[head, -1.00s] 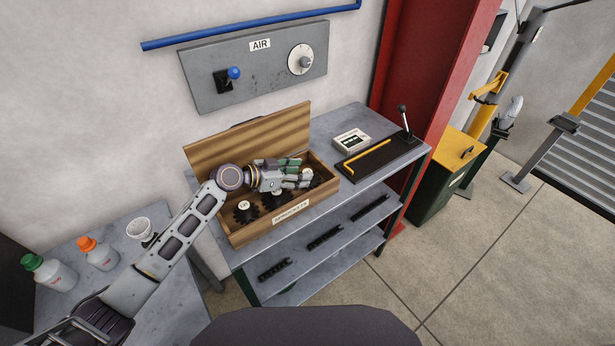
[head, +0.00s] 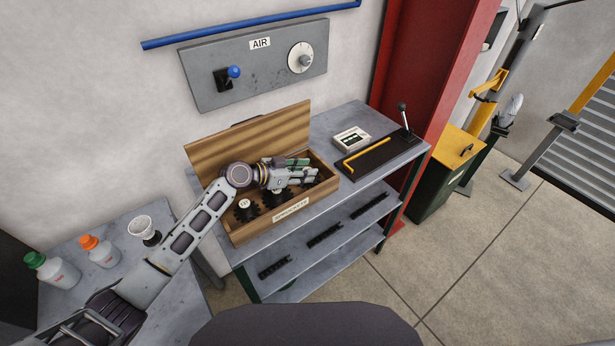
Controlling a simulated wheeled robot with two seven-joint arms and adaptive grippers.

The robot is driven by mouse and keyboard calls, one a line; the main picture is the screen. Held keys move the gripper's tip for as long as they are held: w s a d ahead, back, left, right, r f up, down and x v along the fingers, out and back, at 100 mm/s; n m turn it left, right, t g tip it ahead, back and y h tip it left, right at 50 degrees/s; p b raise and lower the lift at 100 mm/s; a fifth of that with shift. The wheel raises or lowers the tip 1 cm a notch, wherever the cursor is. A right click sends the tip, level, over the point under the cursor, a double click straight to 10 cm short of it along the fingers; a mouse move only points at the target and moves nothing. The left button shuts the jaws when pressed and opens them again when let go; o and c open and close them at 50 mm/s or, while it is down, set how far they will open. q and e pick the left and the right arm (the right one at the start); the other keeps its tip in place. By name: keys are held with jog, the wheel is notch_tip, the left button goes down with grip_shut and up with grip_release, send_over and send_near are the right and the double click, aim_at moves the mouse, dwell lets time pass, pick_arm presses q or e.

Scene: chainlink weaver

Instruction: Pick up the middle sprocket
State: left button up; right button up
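An open wooden box (head: 307,214) on the shelf unit holds black toothed sprockets in a row. The left sprocket (head: 245,209) shows a white round label. The middle sprocket (head: 274,199) is partly covered by my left gripper and wrist. The right sprocket (head: 311,183) shows only in part beneath the fingers. My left gripper (head: 306,168) is over the right half of the box, fingers pointing right. Its fingers look apart, with nothing visible held between them. Its exact height above the sprockets is hard to tell. My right gripper is not in view.
The raised wooden lid (head: 250,141) stands behind the box. A black tray with a yellow hex key (head: 367,155) and a small white box (head: 351,138) lie to the right. Bottles (head: 52,270) and a white cup (head: 142,228) stand on the left bench.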

pick_arm(q)
grip_shut()
jog(key=shift+r, duration=0.1)
jog(key=shift+w, duration=0.1)
jog(key=shift+r, duration=0.85)
notch_tip(320, 180, up, 16)
jog(key=b, duration=0.2)
jog(key=shift+b, duration=0.3)
jog(key=shift+r, duration=0.15)
